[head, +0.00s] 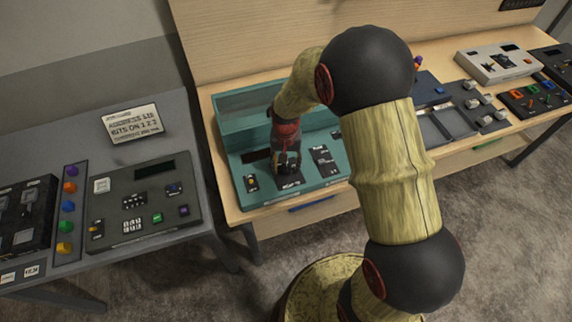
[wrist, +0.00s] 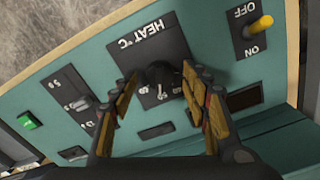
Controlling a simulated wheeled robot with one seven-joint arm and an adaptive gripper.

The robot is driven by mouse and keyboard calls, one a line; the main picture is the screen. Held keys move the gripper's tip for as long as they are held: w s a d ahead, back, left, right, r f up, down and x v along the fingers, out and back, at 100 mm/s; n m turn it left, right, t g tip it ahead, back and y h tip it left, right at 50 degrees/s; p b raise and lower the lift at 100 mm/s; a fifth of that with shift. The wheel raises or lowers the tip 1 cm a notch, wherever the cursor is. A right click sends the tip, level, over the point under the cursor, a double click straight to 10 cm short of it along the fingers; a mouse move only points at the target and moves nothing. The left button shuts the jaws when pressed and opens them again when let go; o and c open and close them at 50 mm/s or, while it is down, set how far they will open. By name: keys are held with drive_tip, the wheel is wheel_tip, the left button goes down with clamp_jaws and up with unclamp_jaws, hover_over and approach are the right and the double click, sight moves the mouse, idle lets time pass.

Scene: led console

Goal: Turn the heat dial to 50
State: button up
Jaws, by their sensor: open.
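The heat dial (wrist: 160,76) is a round black knob on a dark plate labelled HEAT °C, which appears upside down in the wrist view. The plate sits on a teal console (head: 245,172), seen in the head view on the wooden bench. My gripper (wrist: 158,92) is open, with one finger on each side of the dial. I cannot tell whether either finger touches it. The dial's pointer and most scale marks are too small or hidden to read. In the head view my gripper (head: 287,165) hides the dial.
An ON/OFF toggle with a yellow lever (wrist: 261,23) is beside the dial plate. A slider panel (wrist: 82,100) is on the other side. A grey desk (head: 185,245) with other consoles stands at left. More devices, including a white box (head: 500,63), are at right.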

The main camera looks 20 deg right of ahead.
sight(286, 167)
drive_tip(key=shift+r, duration=0.1)
wheel_tip(286, 167, up, 12)
idle(0.5)
drive_tip(key=shift+n, duration=0.3)
drive_tip(key=s+r+n+t+b, duration=0.2)
drive_tip(key=s+r+b, duration=0.2)
drive_tip(key=s, duration=0.7)
drive_tip(key=s+r+n+t+b, duration=0.2)
drive_tip(key=s+r+b, duration=0.3)
drive_tip(key=s, duration=0.6)
drive_tip(key=shift+s+r+t, duration=0.15)
drive_tip(key=shift+r+t, duration=0.55)
drive_tip(key=shift+t, duration=0.1)
